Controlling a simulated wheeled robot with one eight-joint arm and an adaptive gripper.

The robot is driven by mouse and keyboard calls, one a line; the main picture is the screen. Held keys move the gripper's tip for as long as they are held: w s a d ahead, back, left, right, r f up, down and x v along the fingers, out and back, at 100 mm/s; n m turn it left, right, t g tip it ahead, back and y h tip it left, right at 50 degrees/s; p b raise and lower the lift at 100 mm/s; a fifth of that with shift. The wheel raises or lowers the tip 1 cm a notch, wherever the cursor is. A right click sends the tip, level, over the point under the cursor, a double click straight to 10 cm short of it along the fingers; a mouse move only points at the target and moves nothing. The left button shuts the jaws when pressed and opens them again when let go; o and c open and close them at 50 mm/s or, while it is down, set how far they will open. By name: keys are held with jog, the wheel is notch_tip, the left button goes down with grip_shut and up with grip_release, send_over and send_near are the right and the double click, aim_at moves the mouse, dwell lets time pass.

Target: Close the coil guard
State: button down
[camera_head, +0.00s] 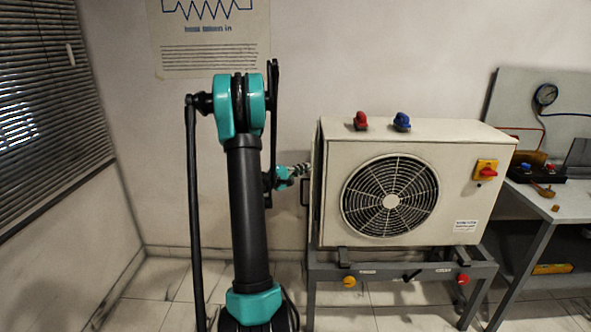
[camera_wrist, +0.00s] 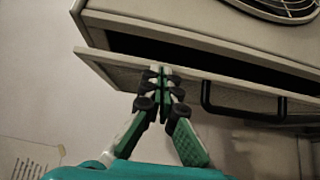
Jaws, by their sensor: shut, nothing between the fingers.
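The coil guard appears to be the pale panel with a black handle on the left side of the beige fan unit (camera_head: 460,140). In the wrist view the guard (camera_wrist: 112,67) stands ajar, with a dark gap between it and the unit body (camera_wrist: 185,30). Its black handle (camera_wrist: 245,112) is right of my gripper. My gripper (camera_wrist: 161,70) is shut and empty, its fingertips at the guard's outer face near the edge; contact looks likely. In the head view my gripper (camera_head: 305,168) is at the unit's left side, where the guard (camera_head: 316,190) shows edge-on.
The unit stands on a grey metal frame (camera_head: 400,268) with coloured knobs. Red (camera_head: 360,121) and blue (camera_head: 402,121) valve caps sit on top. A workbench (camera_head: 570,200) with a gauge (camera_head: 546,94) is at the right. The floor left of my arm is clear.

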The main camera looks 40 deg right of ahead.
jog(key=shift+s+d, duration=0.65)
jog(key=shift+s, duration=0.15)
